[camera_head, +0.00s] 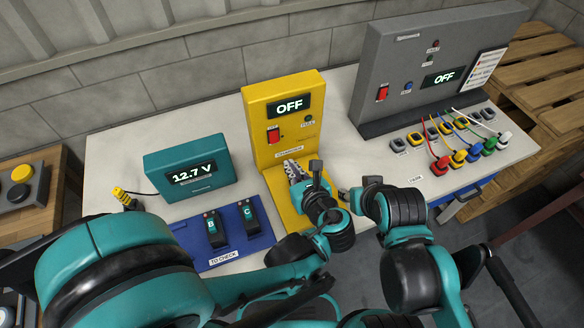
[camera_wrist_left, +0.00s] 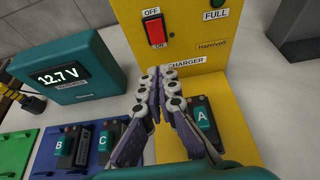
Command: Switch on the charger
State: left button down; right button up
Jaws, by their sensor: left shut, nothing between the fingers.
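The yellow charger (camera_head: 256,100) stands against the wall at the middle of the bench, and its display (camera_head: 291,105) reads OFF. Its red switch (camera_head: 273,135) is on the front panel. In the left wrist view the red switch (camera_wrist_left: 156,31) sits between the labels OFF above and ON below. Battery A (camera_wrist_left: 203,122) sits on the charger's yellow base. My left gripper (camera_head: 290,167) is shut and empty, below the switch and in front of the CHARGER label. In the left wrist view its fingertips (camera_wrist_left: 160,78) meet beside battery A, apart from the switch. My right gripper (camera_head: 345,194) is small and partly hidden right of the charger.
A teal meter (camera_head: 190,166) reading 12.7 V stands left. Batteries B (camera_head: 214,230) and C (camera_head: 248,215) sit on a blue mat (camera_head: 225,258). A grey cabinet (camera_head: 400,75) reading OFF stands right, with several coloured plugs before it. Bare bench lies between charger and cabinet.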

aim_at(275, 143)
pick_arm(q)
jog(key=shift+w+r+b+x, duration=0.15)
jog(key=shift+b+x, duration=0.3)
jog(key=shift+x, duration=1.25)
jog(key=shift+r+b+x, duration=0.2)
jog(key=shift+b+x, duration=0.2)
jog(key=shift+x, duration=1.35)
jog(key=shift+w+r+b+x, duration=0.15)
jog(key=shift+b+x, duration=0.3)
jog(key=shift+x, duration=1.25)
jog(key=shift+s+a, duration=0.1)
jog(key=shift+w+a+f+b, duration=0.15)
jog(key=shift+w+b, duration=0.15)
jog(key=shift+r+p, duration=0.7)
jog(key=shift+r, duration=0.2)
jog(key=shift+s, duration=0.1)
